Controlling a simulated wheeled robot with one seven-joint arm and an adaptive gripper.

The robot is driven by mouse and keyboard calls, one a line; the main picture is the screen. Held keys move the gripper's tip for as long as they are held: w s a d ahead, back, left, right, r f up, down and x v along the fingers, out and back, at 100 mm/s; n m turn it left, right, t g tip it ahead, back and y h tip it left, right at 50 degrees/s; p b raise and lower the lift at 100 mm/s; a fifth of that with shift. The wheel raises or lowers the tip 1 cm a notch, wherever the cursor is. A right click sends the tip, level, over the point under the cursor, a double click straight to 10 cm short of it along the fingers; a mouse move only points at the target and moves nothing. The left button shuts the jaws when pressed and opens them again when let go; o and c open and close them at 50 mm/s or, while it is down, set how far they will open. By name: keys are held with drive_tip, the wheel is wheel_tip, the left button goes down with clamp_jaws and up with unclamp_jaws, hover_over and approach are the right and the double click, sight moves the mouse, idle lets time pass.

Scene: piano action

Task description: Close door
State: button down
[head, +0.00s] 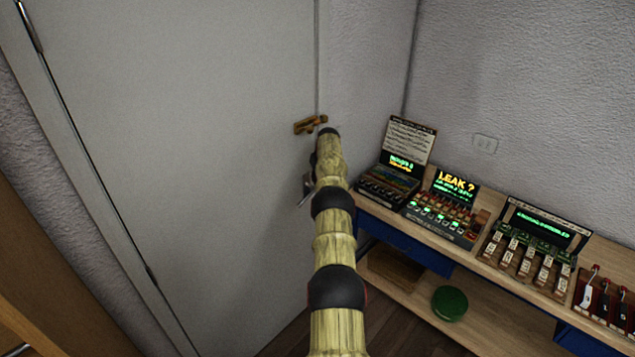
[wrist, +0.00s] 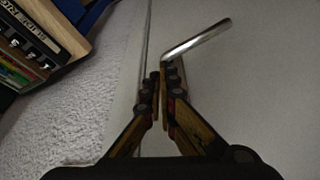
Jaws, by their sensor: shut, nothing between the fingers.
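The door (head: 200,110) is a large pale grey panel on the left of the head view. Its right edge lies close along the frame line by the wall, and I see no clear gap there. A metal lever handle (head: 307,186) shows partly behind my arm. In the wrist view, the handle (wrist: 197,40) is a bent silver bar just beyond my gripper (wrist: 161,75). My gripper is shut and empty, with its tips near the door's edge; I cannot tell whether they touch.
A wooden bench (head: 470,262) runs along the right wall, with several small lit panels (head: 445,205) on it. A green round object (head: 449,303) lies on its lower shelf. Wooden furniture (head: 40,290) stands at the lower left. Some floor (head: 290,335) shows below the door.

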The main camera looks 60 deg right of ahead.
drive_tip(key=s+r, duration=0.4)
drive_tip(key=r, duration=0.4)
drive_tip(key=shift+s+a+r+b, duration=0.15)
drive_tip(key=shift+a+r+b, duration=0.05)
drive_tip(key=shift+a+b, duration=0.15)
